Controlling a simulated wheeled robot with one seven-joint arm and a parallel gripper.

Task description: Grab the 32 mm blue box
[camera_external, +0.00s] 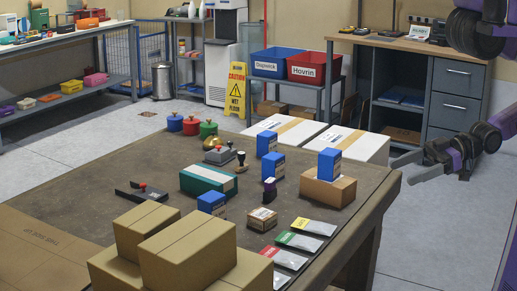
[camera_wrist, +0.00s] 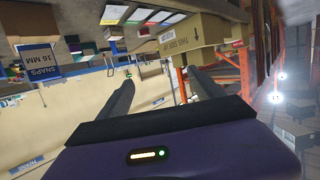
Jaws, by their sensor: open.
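Several blue boxes stand on the table in the external view. One (camera_external: 329,163) is on a brown carton (camera_external: 335,191) at the right, one (camera_external: 267,142) is behind the green box, one (camera_external: 273,165) is near the middle, and one (camera_external: 211,203) is near the front cartons. Their sizes cannot be read there. In the wrist view, a blue box (camera_wrist: 40,64) at the left bears a label that seems to read "SNAPS 36 MM". My gripper (camera_external: 402,168) is right of the table, apart from every box. Its spread fingers show empty in the wrist view (camera_wrist: 158,82).
White cartons (camera_external: 360,145) lie at the table's far right edge. A green box (camera_external: 208,180), stamps and flat packets (camera_external: 299,242) share the table (camera_external: 110,170). Brown cartons (camera_external: 190,250) are stacked at the front. A grey drawer cabinet (camera_external: 457,105) stands behind my gripper.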

